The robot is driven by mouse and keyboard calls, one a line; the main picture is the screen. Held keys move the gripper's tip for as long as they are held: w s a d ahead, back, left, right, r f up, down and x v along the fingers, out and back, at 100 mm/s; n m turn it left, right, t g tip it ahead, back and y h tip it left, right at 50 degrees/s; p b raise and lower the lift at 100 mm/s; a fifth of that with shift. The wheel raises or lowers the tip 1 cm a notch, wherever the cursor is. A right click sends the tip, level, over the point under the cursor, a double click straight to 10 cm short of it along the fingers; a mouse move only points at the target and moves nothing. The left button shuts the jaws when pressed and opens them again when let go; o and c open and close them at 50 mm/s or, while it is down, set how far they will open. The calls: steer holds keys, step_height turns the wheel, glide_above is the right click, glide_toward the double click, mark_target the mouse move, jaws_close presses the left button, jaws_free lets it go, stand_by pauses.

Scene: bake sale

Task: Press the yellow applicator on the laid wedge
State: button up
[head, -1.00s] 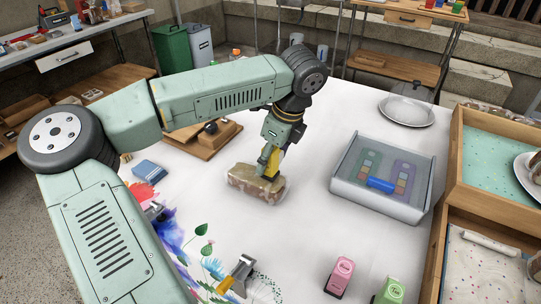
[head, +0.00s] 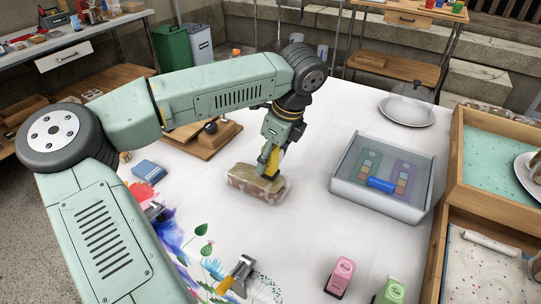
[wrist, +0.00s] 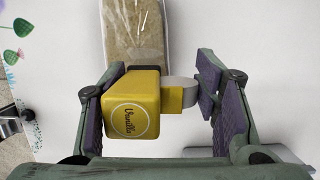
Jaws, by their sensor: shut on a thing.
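The yellow applicator (wrist: 132,108), labelled "Vanilla", is held between the purple pads of my gripper (wrist: 165,112). It also shows in the head view (head: 272,158), under my gripper (head: 270,163). The laid wedge (head: 250,181) is a tan block in clear wrapping, lying on the white table. In the wrist view the wedge (wrist: 135,32) runs up from behind the applicator, which hides its near end. The applicator's lower end is at the wedge's right part; I cannot tell whether they touch.
A grey tray (head: 378,205) with a blue roller stands to the right. Pink (head: 341,275) and green (head: 390,291) stamps stand at the front. A wooden board (head: 205,142) lies behind the wedge, and a plate (head: 407,112) at the back right. The table around the wedge is clear.

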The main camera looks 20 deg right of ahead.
steer(key=shift+r+p, duration=0.95)
steer(key=shift+r, duration=2.3)
